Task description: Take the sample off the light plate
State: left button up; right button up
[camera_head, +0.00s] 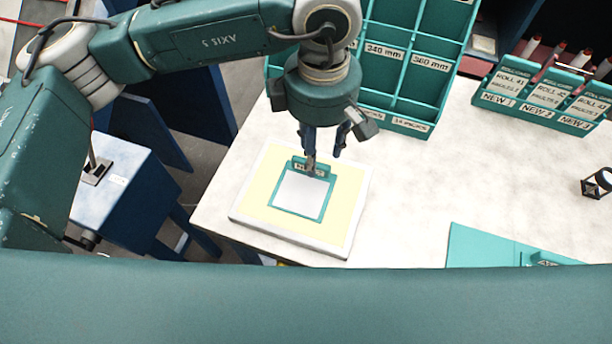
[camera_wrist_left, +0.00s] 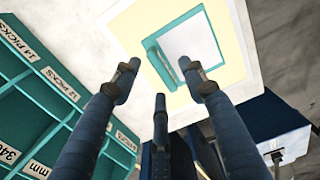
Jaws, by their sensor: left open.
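The sample (camera_head: 301,195) is a white square in a teal frame with a raised labelled tab along its far edge. It lies on the light plate (camera_head: 256,190), which has a pale yellow face and a white rim, near the table's left corner. My left gripper (camera_head: 325,158) points down over the tab end of the sample, fingers apart. In the left wrist view the open fingers (camera_wrist_left: 165,90) reach toward the sample (camera_wrist_left: 190,47) and the light plate (camera_wrist_left: 240,15), with nothing between them. Whether a finger touches the tab is unclear. My right gripper is not in view.
A teal rack with length-labelled compartments (camera_head: 400,75) stands behind the plate. A teal roll holder (camera_head: 540,95) is at back right. A small dark stand (camera_head: 597,183) and a teal board (camera_head: 480,245) are to the right. The table's middle (camera_head: 440,170) is clear.

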aim_at(321, 163)
pick_arm(q)
jog(key=f+p, duration=0.1)
jog(key=f, duration=0.2)
jog(key=f+p, duration=0.1)
jog(key=f, duration=0.1)
jog(key=shift+w+d+p, duration=0.3)
jog(key=shift+d, duration=0.05)
jog(key=shift+f, duration=0.25)
grip_shut()
